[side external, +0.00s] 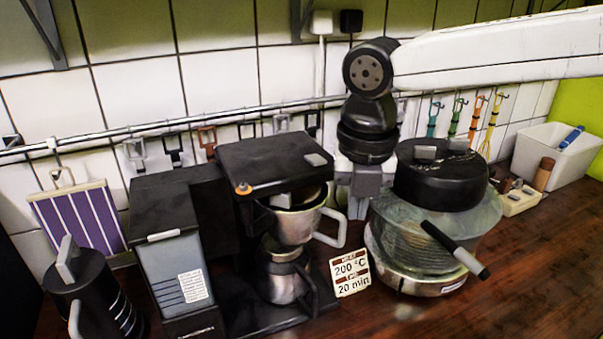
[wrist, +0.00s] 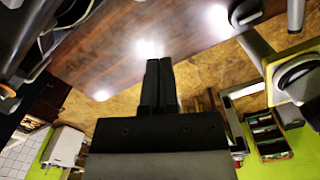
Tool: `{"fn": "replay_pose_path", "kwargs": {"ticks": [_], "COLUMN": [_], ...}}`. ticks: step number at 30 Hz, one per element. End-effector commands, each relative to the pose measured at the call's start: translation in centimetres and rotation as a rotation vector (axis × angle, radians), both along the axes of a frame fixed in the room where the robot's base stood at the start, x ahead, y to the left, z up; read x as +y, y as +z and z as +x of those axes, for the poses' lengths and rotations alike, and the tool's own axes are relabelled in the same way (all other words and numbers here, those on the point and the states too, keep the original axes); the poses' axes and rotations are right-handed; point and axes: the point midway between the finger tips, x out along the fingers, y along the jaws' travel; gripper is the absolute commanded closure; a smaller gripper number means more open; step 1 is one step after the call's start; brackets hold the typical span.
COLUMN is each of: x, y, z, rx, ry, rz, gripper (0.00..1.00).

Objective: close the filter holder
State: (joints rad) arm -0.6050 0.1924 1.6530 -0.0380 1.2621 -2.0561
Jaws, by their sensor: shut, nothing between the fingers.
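The filter holder (side external: 294,225) is a grey metallic cup with a light handle on its right. It sits under the black top of the coffee machine (side external: 270,162) and juts out at the front right, with part of its dark inside showing. My gripper (side external: 358,212) points down just right of the handle, in front of the tiled wall. In the side view a gap seems to lie between it and the handle, but depth is hard to judge. In the wrist view my gripper (wrist: 158,62) has its two dark fingers together, with nothing between them.
A metal jug (side external: 283,280) stands below the filter holder. A pot with a black lid (side external: 440,178) stands close to the right of my gripper. A sign (side external: 350,273) stands in front. A rail with hooks (side external: 240,118) runs behind. The wooden counter's front right is clear.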

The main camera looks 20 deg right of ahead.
Motion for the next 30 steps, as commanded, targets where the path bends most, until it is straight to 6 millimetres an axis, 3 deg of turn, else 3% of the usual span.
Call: {"fn": "replay_pose_path", "kwargs": {"ticks": [12, 23, 30], "x": [-0.9, -0.9, -1.0], "y": [2.1, 2.0, 0.3], "z": [-3.9, -4.0, -3.6], "rx": [-0.175, -0.190, -0.186], "ry": [0.404, 0.438, 0.437], "rz": [-0.055, -0.062, -0.063], "gripper": [1.00, 1.00, 1.00]}}
